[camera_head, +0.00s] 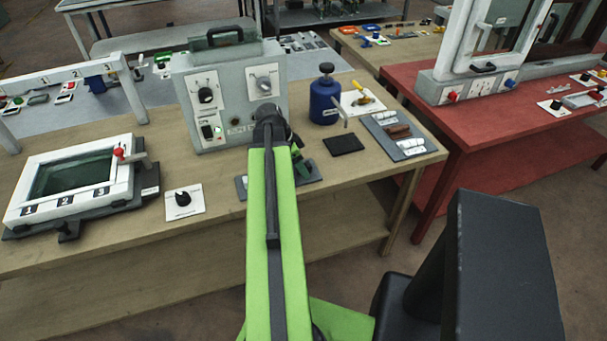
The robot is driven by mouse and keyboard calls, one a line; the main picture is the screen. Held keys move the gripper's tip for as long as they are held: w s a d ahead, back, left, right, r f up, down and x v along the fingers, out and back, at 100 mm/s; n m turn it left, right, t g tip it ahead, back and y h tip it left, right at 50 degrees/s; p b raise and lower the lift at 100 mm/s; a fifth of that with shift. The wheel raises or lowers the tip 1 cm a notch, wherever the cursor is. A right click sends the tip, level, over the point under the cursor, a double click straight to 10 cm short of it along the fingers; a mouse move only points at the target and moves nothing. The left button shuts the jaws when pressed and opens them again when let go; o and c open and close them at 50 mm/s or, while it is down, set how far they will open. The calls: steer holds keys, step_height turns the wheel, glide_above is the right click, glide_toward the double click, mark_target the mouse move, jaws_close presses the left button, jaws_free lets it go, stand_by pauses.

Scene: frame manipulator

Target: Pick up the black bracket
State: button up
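I cannot surely make out the black bracket. A small black piece (69,232) sticks out at the front edge of the white-framed panel, and a flat black square (343,144) lies on the wooden table right of my arm; I cannot tell whether either is the bracket. My green arm reaches forward over the table, its dark wrist in front of the grey control box. My gripper is hidden behind the arm, so its fingers do not show. A grey plate (309,177) with a dark green piece on or above it lies partly behind the arm.
The grey control box (190,92) stands behind my wrist. A blue bottle (325,103) and a grey tray (384,121) with small parts are to the right. The white-framed panel (25,173) and a knob card (184,202) are left. A red table (480,130) stands further right.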

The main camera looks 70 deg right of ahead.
jaws_close()
stand_by(0.3)
steer(key=shift+r, duration=0.1)
